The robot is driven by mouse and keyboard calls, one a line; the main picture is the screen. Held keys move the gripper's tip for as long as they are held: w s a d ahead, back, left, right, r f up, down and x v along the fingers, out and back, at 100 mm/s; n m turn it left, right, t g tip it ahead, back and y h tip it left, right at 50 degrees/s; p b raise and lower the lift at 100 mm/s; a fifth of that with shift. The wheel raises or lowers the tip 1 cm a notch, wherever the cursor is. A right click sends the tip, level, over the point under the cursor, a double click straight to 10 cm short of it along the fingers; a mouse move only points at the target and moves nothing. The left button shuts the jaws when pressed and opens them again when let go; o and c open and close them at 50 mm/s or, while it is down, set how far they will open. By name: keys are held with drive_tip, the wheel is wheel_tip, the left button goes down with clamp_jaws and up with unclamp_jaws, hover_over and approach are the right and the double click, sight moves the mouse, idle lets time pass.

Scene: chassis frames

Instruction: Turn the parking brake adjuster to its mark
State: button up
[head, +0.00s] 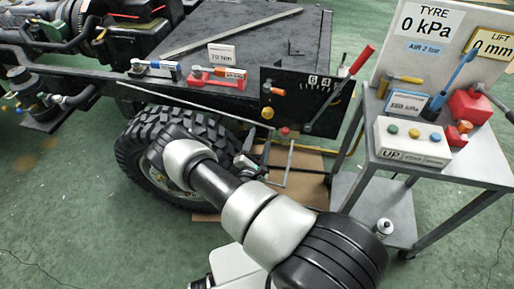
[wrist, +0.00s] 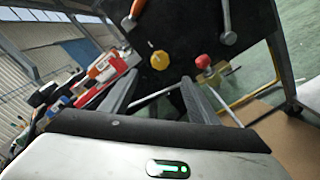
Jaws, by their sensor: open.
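A round yellow knob (head: 267,113) sits on the black panel (head: 320,88) at the side of the chassis; it looks like the adjuster, though no label confirms it. In the wrist view the yellow knob (wrist: 160,61) is ahead of my gripper, with a small white mark on the panel just above it. My gripper (wrist: 159,78) is open and empty, its two fingers apart and pointing toward the panel; the knob appears beyond the tips, roughly between them. In the head view my gripper (head: 258,150) is below the knob, partly hidden by my arm.
A red knob (wrist: 203,62) is close to the right finger. An orange-ended handle (head: 275,91) is above the yellow knob. A long red-handled lever (head: 345,84) slants across the panel. A tyre (head: 135,150) lies left; a tool cart (head: 440,172) stands right.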

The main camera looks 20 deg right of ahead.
drive_tip(key=v, duration=0.4)
idle(0.4)
